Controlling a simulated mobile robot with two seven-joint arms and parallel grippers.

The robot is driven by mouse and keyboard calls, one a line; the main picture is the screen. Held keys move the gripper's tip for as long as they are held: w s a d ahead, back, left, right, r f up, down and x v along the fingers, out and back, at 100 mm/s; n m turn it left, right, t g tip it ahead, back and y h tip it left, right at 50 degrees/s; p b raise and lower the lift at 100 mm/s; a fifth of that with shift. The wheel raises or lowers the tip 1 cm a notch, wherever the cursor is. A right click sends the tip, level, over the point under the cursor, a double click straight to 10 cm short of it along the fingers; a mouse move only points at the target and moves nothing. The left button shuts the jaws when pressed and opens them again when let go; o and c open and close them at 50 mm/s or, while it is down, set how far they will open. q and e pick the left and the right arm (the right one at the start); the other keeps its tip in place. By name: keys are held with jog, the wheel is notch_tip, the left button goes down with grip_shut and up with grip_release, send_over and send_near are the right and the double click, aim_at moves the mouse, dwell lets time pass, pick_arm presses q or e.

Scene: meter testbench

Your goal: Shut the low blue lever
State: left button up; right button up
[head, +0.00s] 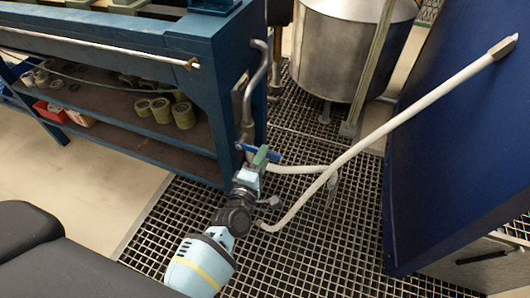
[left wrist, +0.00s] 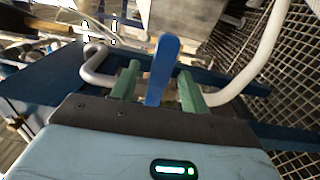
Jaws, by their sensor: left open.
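The low blue lever (head: 275,155) is by the pipe at the corner of the blue bench. In the left wrist view the lever (left wrist: 163,68) stands between the two green fingers of my left gripper (left wrist: 160,82). The fingers are apart, one on each side of it, with gaps showing. The valve body under the lever is mostly hidden. My right gripper is not in view.
The blue bench (head: 215,100) with shelves is at left. A pale pipe (head: 390,125) runs low beside the lever and up to the right. A steel tank (head: 345,55) stands behind, and a blue panel (head: 455,150) at right. Open grating (head: 340,235) lies between.

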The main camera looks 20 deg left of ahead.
pick_arm(q)
jog(key=s, duration=0.5)
jog(key=shift+p, duration=0.3)
